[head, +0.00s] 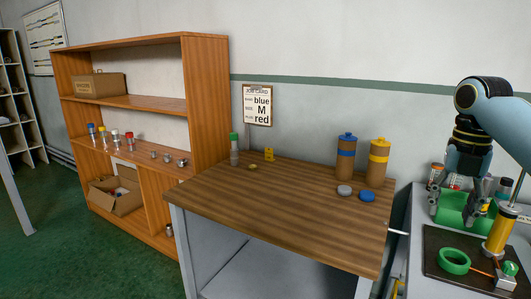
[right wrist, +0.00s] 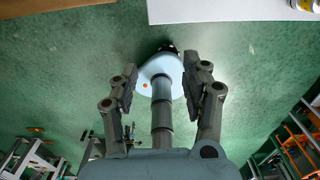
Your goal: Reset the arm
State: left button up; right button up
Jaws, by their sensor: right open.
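My right gripper (head: 458,208) hangs pointing down at the right side of the head view, above or in front of a green bin on the right-hand bench. In the right wrist view my right gripper (right wrist: 163,90) has its two fingers spread wide apart. Nothing is between them except the view of the green floor and parts of my own body below. My left gripper shows in neither view.
A wooden shelf (head: 145,100) stands left. The right bench has a dark mat (head: 440,235), green ring (head: 454,261) and yellow cylinder (head: 498,235).

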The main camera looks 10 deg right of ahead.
jog(key=s+a+f+m+g+b, duration=0.1)
jog(key=s+a+f+m+b, duration=0.15)
jog(key=s+f, duration=0.85)
jog(key=s+a+f+m+g+y+b, duration=0.1)
jog(key=s+a+f+g+b, duration=0.2)
jog(key=f, duration=1.4)
jog(key=s+a+f+m+b, duration=0.2)
jog(key=s+a+f+b, duration=0.15)
jog(key=s+f, duration=0.8)
pick_arm(q)
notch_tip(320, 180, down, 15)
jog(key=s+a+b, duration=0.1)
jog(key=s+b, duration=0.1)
jog(key=b, duration=0.4)
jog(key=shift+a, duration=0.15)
pick_arm(e)
jog(key=s+a+f+m+t+h, duration=0.1)
jog(key=s+a+f+m+t, duration=0.1)
jog(key=s+f+m, duration=0.8)
jog(key=s+a+f+m+t, duration=0.2)
jog(key=s+f+m, duration=0.8)
jog(key=f, duration=0.6)
jog(key=shift+s+a+f+m+t+h, duration=0.3)
jog(key=shift+a+f+m+t+h, duration=0.1)
jog(key=shift+a+m, duration=0.4)
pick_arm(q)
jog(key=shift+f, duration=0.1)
